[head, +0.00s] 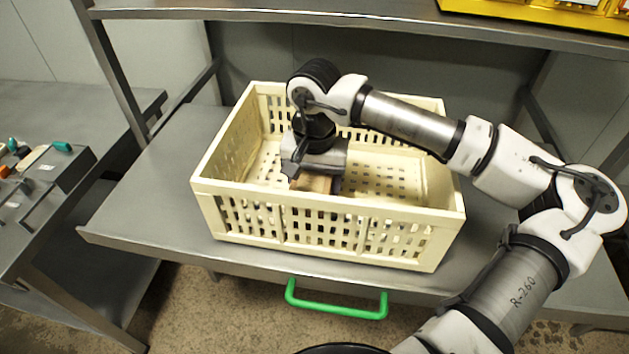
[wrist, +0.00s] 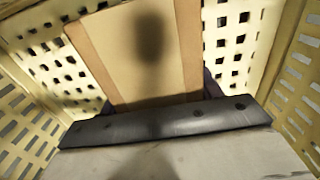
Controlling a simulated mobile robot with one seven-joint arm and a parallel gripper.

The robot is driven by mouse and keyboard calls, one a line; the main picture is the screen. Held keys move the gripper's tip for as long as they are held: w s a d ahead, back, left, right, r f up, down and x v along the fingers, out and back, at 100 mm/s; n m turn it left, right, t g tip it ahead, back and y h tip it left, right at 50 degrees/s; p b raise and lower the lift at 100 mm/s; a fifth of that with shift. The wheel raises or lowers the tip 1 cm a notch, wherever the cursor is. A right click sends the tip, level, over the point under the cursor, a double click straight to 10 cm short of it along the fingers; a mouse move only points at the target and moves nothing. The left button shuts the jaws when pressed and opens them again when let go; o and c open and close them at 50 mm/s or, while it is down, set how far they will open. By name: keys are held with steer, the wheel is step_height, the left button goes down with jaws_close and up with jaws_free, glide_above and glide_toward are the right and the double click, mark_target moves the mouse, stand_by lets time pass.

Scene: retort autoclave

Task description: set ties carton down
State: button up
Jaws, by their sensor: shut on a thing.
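My gripper (head: 315,182) reaches down into a cream perforated crate (head: 330,205) on a metal shelf. It is shut on a tan cardboard carton, the ties carton (head: 313,184), of which only a small part shows below the gripper in the head view. In the wrist view the carton (wrist: 150,50) lies between the two dark fingers (wrist: 160,100), with the crate's slotted walls and floor around it. The carton is inside the crate's walls, left of its middle. I cannot tell whether its underside touches the crate floor.
The crate stands on a grey metal shelf (head: 150,205) with a green handle (head: 335,302) at its front. An upper shelf (head: 330,15) with a yellow bin (head: 540,12) hangs above the back. A side table (head: 60,110) with tools stands at left. The crate's right part looks empty.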

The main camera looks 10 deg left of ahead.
steer(key=shift+f, duration=0.15)
steer(key=o, duration=1.3)
steer(key=shift+c, duration=0.2)
step_height(320, 180, up, 12)
steer(key=shift+r+b, duration=0.2)
steer(key=shift+b, duration=0.85)
